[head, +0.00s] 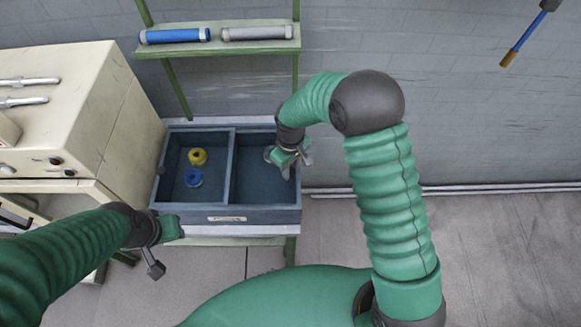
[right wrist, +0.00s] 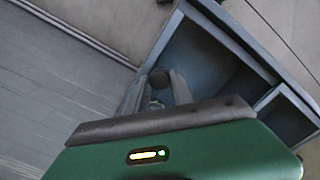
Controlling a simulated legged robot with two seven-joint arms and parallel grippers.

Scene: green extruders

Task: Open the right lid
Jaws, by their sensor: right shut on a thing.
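The blue-grey box (head: 256,214) has two compartments side by side. The right compartment (head: 258,190) shows its dark blue inside, uncovered and empty; I cannot make out a lid over it. My right gripper (head: 285,163) is at the box's right edge. In the right wrist view its fingers (right wrist: 158,98) are shut around a dark round knob (right wrist: 158,78), beside the box's open inside (right wrist: 205,60). The lid plate belonging to this knob is mostly hidden. My left gripper (head: 160,245) is in front of the box's left corner, apart from it; its jaw state is unclear.
The left compartment holds a yellow piece (head: 197,157) and a blue piece (head: 193,177). A beige cabinet (head: 75,105) stands close on the left. A green shelf (head: 220,45) above carries a blue tube (head: 175,36) and a grey tube (head: 257,33). The floor at right is clear.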

